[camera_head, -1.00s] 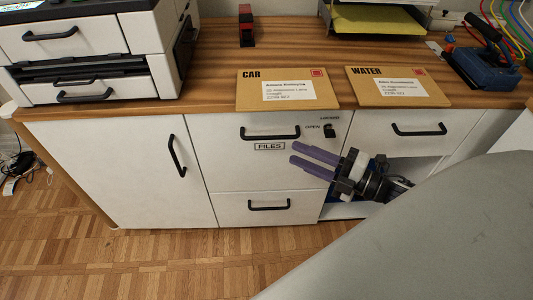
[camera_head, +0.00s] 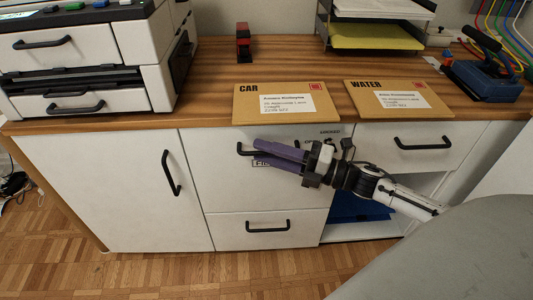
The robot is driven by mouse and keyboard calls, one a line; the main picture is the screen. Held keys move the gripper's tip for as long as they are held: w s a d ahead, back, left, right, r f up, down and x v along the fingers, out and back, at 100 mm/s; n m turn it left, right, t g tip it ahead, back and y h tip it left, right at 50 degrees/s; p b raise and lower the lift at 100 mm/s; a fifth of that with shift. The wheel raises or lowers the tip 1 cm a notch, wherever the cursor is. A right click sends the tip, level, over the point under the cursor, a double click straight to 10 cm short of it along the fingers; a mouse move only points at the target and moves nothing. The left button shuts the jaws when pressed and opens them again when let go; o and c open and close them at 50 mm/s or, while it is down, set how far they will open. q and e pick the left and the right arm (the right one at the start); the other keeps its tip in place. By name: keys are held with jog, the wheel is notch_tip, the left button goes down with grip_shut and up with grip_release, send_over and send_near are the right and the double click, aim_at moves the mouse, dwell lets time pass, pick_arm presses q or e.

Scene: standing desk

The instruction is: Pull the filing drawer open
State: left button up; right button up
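The filing drawer (camera_head: 225,190) is the upper drawer with a FILES label, shut flush in the white cabinet. Its black bar handle (camera_head: 245,151) is partly hidden by my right gripper (camera_head: 256,151). The purple fingers lie across the handle, one above the other, pointing left. They overlap the bar in the picture; whether they grip it I cannot tell. An OPEN/LOCKED marking and lock sit at the drawer's upper right, partly covered by the gripper. The FILES label (camera_head: 262,163) is mostly hidden. My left gripper is not in view.
A lower drawer (camera_head: 230,230) and a cupboard door (camera_head: 110,190) are shut. The CAR envelope (camera_head: 290,110) and WATER envelope (camera_head: 395,108) lie near the desk's front edge above. An open compartment with blue contents (camera_head: 350,207) is below my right arm. A printer (camera_head: 150,65) stands left.

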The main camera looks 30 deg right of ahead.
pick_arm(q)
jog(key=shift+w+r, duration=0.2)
pick_arm(e)
jog(key=shift+a, duration=0.1)
grip_shut()
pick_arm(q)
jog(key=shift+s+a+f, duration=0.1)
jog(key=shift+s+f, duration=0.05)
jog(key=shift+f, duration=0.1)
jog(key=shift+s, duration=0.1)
pick_arm(e)
jog(key=shift+a, duration=0.1)
